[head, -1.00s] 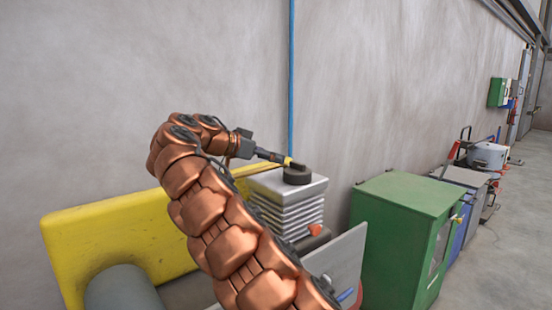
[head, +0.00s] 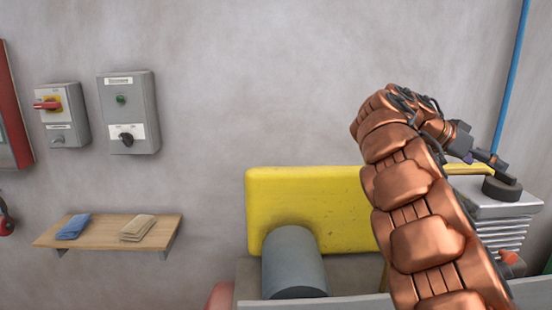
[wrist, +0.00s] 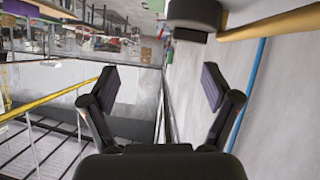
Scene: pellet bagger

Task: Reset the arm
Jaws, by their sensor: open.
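My copper-coloured arm rises from the lower right of the head view and bends over to the right at its top. My gripper (head: 493,160) is at its end, beside the black round cap on the grey ribbed machine part. In the wrist view my gripper (wrist: 161,90) shows two dark fingers spread wide, with nothing between them. The black cap (head: 502,188) sits on top of the grey ribbed block (head: 505,210). I cannot tell from the head view how far the fingers are from the cap.
A yellow guard (head: 310,200) and grey cylinder (head: 294,263) stand left of my arm. A wooden shelf (head: 100,232) holds a blue cloth and a tan cloth. A switch box (head: 62,115) and control box (head: 129,112) hang on the wall. A blue pipe (head: 510,80) runs down at right.

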